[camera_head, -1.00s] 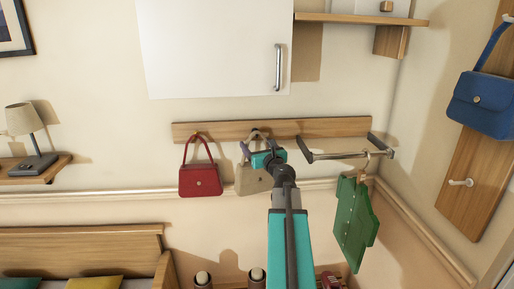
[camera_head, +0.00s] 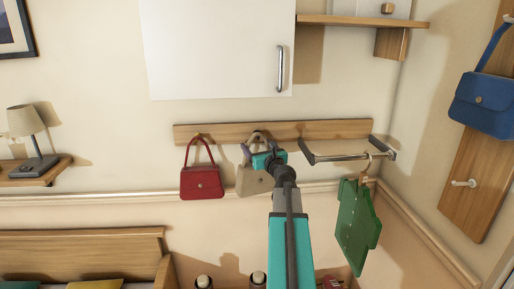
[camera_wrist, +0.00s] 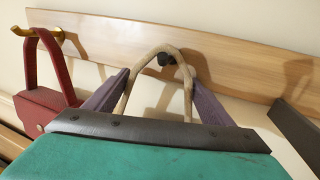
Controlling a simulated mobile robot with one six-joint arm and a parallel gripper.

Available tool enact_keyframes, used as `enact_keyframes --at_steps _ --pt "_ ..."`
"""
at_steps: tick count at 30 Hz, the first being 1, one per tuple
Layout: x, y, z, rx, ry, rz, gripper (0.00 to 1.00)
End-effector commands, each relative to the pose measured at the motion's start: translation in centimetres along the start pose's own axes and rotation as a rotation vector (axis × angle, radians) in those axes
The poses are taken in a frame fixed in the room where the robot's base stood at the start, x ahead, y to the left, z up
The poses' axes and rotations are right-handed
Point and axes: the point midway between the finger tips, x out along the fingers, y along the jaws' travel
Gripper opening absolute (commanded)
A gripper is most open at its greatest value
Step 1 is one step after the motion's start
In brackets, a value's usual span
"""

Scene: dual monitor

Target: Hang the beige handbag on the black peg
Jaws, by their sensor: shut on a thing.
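The beige handbag (camera_head: 250,181) hangs upright in front of the wall rail, partly hidden by my arm. Its beige handle (camera_wrist: 186,84) forms a loop between my gripper's two purple fingers in the wrist view. My gripper (camera_wrist: 158,82) is shut on the handbag by its handle, one finger against each side; it also shows in the head view (camera_head: 261,150). The black peg (camera_wrist: 166,59) shows inside the loop, just under its top. I cannot tell whether the handle rests on the peg. The bag's body is hidden in the wrist view.
A red handbag (camera_head: 202,183) hangs close by on a gold peg (camera_wrist: 40,32), left of my gripper. A metal bar (camera_head: 350,156) with a green garment (camera_head: 354,222) juts out at the right. A white cabinet (camera_head: 215,50) is above the wooden rail (camera_head: 330,129).

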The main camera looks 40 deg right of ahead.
Motion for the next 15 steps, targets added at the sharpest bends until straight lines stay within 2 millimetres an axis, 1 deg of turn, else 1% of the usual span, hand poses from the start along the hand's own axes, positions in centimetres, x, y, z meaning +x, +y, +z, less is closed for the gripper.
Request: enact_keyframes --at_steps 1,14,15 --pt "0.29 -0.16 -0.42 0.004 0.005 -0.001 0.24" --pt "0.3 -0.4 -0.62 0.005 0.007 -0.005 0.24" --pt "0.3 -0.42 -0.64 0.005 0.007 -0.005 0.78"
